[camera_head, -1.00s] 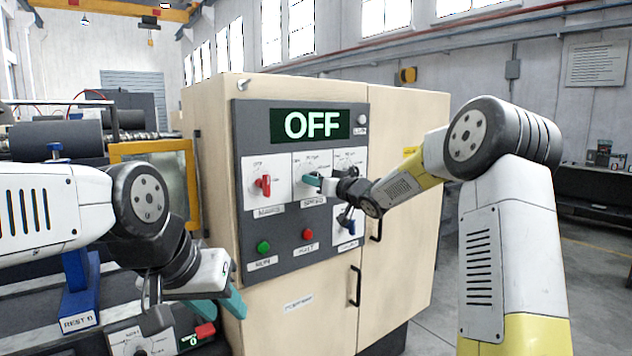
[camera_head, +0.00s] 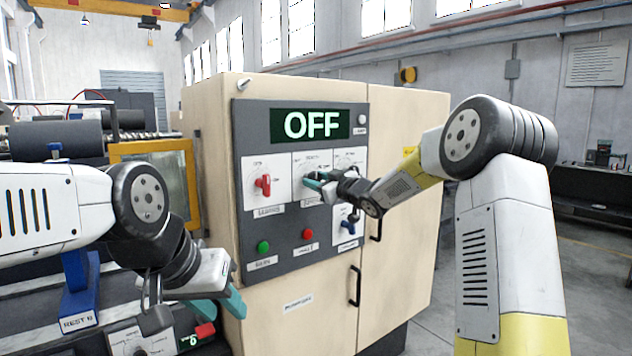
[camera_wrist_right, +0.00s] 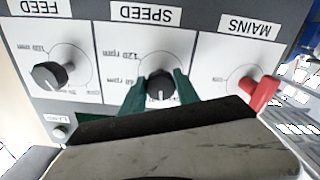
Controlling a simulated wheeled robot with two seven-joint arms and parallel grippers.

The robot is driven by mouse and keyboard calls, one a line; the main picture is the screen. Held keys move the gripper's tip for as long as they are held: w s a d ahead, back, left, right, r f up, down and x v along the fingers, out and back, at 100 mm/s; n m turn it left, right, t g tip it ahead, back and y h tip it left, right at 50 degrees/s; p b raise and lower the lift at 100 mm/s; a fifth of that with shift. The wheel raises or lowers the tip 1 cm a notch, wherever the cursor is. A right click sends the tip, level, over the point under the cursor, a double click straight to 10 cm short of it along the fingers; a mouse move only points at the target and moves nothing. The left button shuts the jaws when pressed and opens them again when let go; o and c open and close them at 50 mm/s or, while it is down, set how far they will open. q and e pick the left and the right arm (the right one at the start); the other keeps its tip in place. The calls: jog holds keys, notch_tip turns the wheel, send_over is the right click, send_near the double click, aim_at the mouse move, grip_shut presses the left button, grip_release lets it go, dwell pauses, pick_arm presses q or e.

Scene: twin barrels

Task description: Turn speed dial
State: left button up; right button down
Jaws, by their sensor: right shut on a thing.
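The speed dial (camera_wrist_right: 160,86) is a black knob with a white pointer line on a white plate marked SPEED, upside down in the right wrist view. My right gripper (camera_wrist_right: 160,92) has its two teal fingers on either side of the knob, shut on it. In the head view the right gripper (camera_head: 316,182) reaches the middle plate of the grey control panel (camera_head: 283,222) and hides the dial. The panel's display (camera_head: 311,124) reads OFF. My left gripper (camera_head: 221,308) is low at the left, its teal fingers apart and empty, clear of the cabinet panel.
The red mains switch (camera_head: 263,185) and black feed dial (camera_wrist_right: 50,75) flank the speed dial. A lower box with a red knob (camera_head: 205,330) is near my left gripper.

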jog(key=shift+n, duration=2.2)
jog(key=c, duration=0.9)
grip_release()
jog(key=shift+d, duration=0.1)
jog(key=v, duration=0.7)
jog(key=shift+s+d, duration=0.2)
jog(key=shift+s, duration=0.1)
